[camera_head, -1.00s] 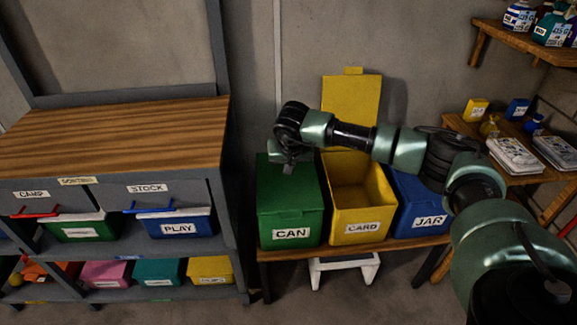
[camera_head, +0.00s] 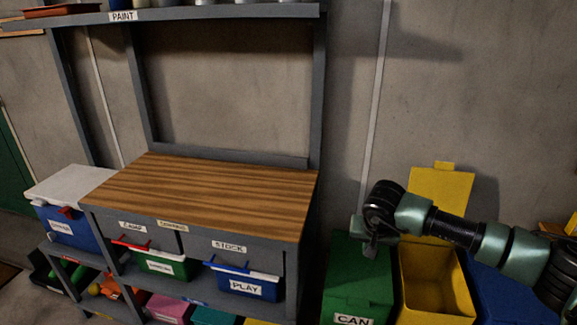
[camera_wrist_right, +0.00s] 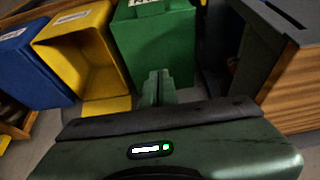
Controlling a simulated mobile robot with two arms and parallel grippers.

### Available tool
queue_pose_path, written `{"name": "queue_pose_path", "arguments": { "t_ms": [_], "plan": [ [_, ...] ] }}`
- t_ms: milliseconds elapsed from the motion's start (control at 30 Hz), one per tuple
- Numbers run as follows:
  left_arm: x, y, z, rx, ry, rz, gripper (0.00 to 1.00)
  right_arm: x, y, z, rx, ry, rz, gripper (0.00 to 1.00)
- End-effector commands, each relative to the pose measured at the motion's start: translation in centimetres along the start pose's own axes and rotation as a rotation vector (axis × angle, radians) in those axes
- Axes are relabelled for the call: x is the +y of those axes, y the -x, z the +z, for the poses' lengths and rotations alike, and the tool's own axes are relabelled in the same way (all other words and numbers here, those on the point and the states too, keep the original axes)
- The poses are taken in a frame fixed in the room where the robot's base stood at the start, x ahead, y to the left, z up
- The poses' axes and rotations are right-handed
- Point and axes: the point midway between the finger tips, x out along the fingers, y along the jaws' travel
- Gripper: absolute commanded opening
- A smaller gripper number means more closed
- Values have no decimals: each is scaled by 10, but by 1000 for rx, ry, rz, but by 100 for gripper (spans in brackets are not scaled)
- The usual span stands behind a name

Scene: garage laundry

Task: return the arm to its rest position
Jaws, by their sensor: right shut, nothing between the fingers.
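My right arm (camera_head: 455,228) comes in from the right in the head view and stretches over the bins. Its gripper (camera_head: 370,246) hangs over the green CAN bin (camera_head: 357,285), pointing down. In the right wrist view the gripper's fingers (camera_wrist_right: 157,86) are together with nothing between them, in front of the green bin (camera_wrist_right: 155,42). I cannot tell from these views how high above the bin they are. My left gripper is not in view.
The yellow bin (camera_head: 437,290) stands open with its lid (camera_head: 441,195) raised. A blue bin (camera_head: 497,300) is partly under my arm. Left of the bins is a workbench with a bare wooden top (camera_head: 210,195) and labelled containers below, including the blue PLAY one (camera_head: 245,284).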

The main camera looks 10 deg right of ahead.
Motion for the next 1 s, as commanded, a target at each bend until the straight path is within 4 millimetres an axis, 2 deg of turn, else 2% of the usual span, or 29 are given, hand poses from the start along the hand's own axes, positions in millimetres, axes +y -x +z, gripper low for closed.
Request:
{"name": "queue_pose_path", "arguments": {
  "t_ms": [67,167,267,333,367,400,467,500,567,600,633,667,700,767,800,867,967,1000],
  "plan": [
    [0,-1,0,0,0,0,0,-7,-6,8,-28,-30,-24,0],
    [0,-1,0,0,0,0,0,-34,-22,34,-129,-146,-108,0],
    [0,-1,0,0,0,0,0,-80,-41,78,-324,-391,-240,0],
    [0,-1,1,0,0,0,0,-120,-51,113,-522,-654,-336,0],
    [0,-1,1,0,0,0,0,-138,-55,127,-622,-795,-374,0],
    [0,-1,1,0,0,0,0,-162,-60,146,-778,-1020,-411,0],
    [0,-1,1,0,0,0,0,-191,-69,162,-1015,-1392,-433,0],
    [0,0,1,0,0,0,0,-201,-80,169,-1166,-1655,-422,0],
    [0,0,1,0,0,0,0,-203,-105,177,-1379,-2072,-362,0],
    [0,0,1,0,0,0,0,-195,-130,185,-1504,-2366,-292,0],
    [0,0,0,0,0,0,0,-184,-150,192,-1581,-2584,-231,0],
    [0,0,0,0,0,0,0,-173,-167,199,1558,2637,167,0],
    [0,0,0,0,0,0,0,-156,-189,212,1408,2493,84,0],
    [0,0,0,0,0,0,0,-130,-219,234,1212,2300,-10,0],
    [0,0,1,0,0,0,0,-113,-236,252,1095,2185,-57,0],
    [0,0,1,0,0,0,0,-87,-260,283,933,2023,-113,0],
    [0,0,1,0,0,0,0,-44,-290,339,688,1773,-175,0],
    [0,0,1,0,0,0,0,-27,-300,363,599,1682,-191,0]
  ]
}}
